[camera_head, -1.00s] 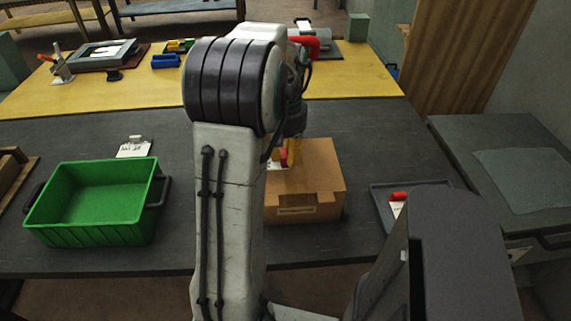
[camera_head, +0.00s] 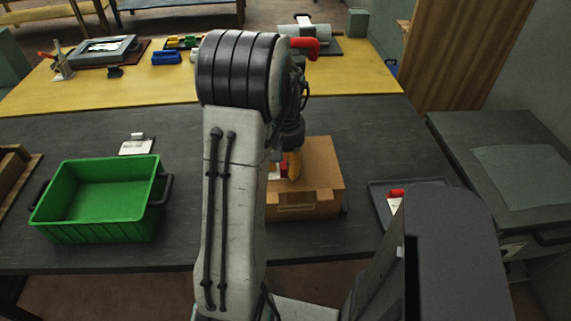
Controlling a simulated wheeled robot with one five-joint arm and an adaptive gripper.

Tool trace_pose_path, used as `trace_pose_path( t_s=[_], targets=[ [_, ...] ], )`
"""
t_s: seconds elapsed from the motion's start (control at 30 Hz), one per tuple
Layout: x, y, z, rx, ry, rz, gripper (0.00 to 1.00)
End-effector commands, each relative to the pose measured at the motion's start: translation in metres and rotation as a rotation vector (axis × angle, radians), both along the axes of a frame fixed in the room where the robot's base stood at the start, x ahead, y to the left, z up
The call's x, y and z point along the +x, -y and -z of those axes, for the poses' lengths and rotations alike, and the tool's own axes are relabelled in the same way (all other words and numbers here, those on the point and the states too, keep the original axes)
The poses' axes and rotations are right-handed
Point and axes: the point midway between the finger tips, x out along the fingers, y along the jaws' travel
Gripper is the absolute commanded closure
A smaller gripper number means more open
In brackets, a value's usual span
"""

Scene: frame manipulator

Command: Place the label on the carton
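The brown cardboard carton (camera_head: 318,170) stands on the dark table, right of my arm, which hides its left part. My gripper (camera_head: 291,168) is over the carton, with a yellow finger pointing down at its top. A small red piece (camera_head: 283,169) with a white patch, which looks like a label (camera_head: 274,173), shows beside the finger at the carton's top. My arm partly hides it, and I cannot tell whether the fingers grip it or whether it touches the carton. Another white label with a red tab (camera_head: 396,194) lies in a dark tray (camera_head: 378,188) to the right.
A green crate (camera_head: 100,228) stands on the left, with a white card and clip (camera_head: 137,145) behind it. A yellow table (camera_head: 130,92) with tools and small bins adjoins the back. A grey cabinet (camera_head: 480,135) stands at the right. The table between crate and arm is clear.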

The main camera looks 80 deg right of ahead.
Motion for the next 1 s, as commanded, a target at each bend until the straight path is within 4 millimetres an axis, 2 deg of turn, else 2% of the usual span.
trace_pose_path(
  t_s=[0.3,0.47,0.67,1.0],
  targets=[
    [0.000,0.000,-0.001,-0.001,0.000,0.000,0.55],
    [0.000,0.001,-0.011,-0.003,0.000,0.000,0.55],
    [0.000,0.002,-0.035,-0.007,0.000,0.000,0.55],
    [-0.001,0.001,-0.090,-0.004,0.000,0.000,0.55]
  ],
)
